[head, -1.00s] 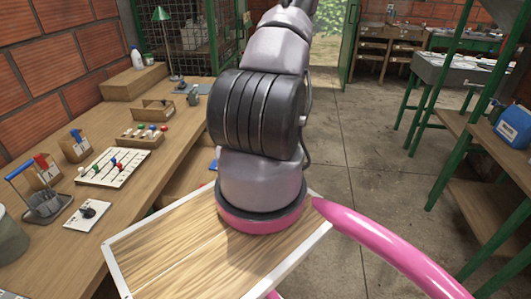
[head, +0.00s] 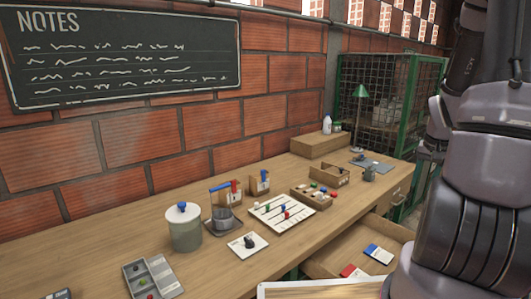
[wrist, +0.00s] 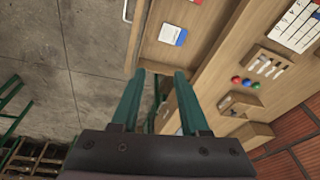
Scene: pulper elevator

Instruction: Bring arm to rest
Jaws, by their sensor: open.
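My arm (head: 490,190) fills the right edge of the head view, upright and folded close to the camera. Its gripper end is hidden there. In the wrist view my gripper (wrist: 158,76) shows two green fingers, parallel and spread apart, with nothing between them. The fingers point toward the workbench front, near an open drawer (wrist: 190,20) holding a blue-and-white card (wrist: 172,36). I cannot tell how far the fingertips are from the drawer.
The wooden workbench (head: 110,250) runs along the brick wall, bearing a lidded pot (head: 185,228), a peg board (head: 283,213) and small boxes. The open drawer (head: 335,262) juts out beside my arm. A green mesh cage (head: 385,100) stands behind.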

